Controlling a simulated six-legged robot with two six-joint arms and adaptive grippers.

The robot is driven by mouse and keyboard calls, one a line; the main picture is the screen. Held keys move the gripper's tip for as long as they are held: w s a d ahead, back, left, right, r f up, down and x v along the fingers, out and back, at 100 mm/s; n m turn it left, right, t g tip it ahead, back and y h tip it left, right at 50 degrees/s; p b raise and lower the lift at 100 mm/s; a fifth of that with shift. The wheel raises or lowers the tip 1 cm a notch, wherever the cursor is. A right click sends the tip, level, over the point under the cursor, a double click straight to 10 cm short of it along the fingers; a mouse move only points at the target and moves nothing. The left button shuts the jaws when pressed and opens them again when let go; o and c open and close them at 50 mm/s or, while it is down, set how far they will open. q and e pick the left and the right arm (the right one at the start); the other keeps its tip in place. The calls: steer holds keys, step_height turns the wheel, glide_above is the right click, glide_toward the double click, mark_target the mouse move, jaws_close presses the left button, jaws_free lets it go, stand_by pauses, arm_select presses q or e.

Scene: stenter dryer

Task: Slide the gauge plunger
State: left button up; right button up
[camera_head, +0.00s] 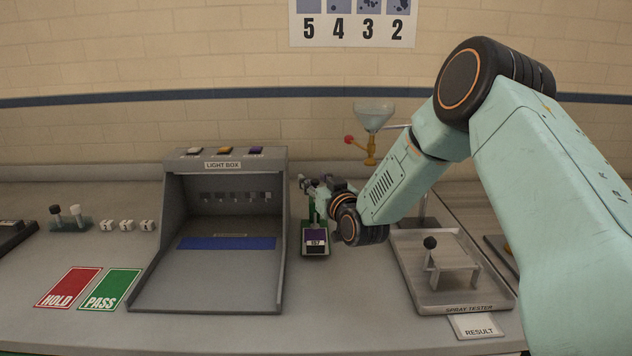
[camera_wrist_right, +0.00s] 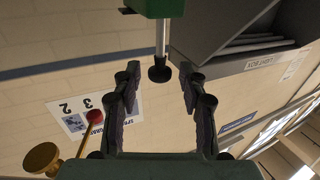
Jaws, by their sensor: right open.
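The gauge (camera_head: 316,243) stands on the bench just right of the light box, with a small display on its front. Its upper part is largely hidden by my right gripper (camera_head: 318,186). In the wrist view the green gauge body (camera_wrist_right: 155,8) is at the top edge. The plunger (camera_wrist_right: 161,38) is a metal rod extending from it and ending in a black knob (camera_wrist_right: 159,71). My right gripper (camera_wrist_right: 159,78) is open, with the knob in the gap between its fingertips and space on both sides. My left gripper is not in view.
The light box (camera_head: 222,293) stands left of the gauge. The spray tester tray (camera_head: 466,303) is to the right, with a funnel (camera_head: 374,115) above. HOLD (camera_head: 68,287) and PASS (camera_head: 110,289) cards lie at the left. Bench space in front of the gauge is clear.

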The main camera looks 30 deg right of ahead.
steer(key=shift+w+d+f, duration=0.1)
steer(key=shift+w+f, duration=0.4)
steer(key=shift+w, duration=0.15)
steer(key=c, duration=0.4)
steer(key=shift+s+r, duration=0.2)
steer(key=shift+s, duration=0.1)
steer(key=shift+c, duration=2.3)
jaws_close()
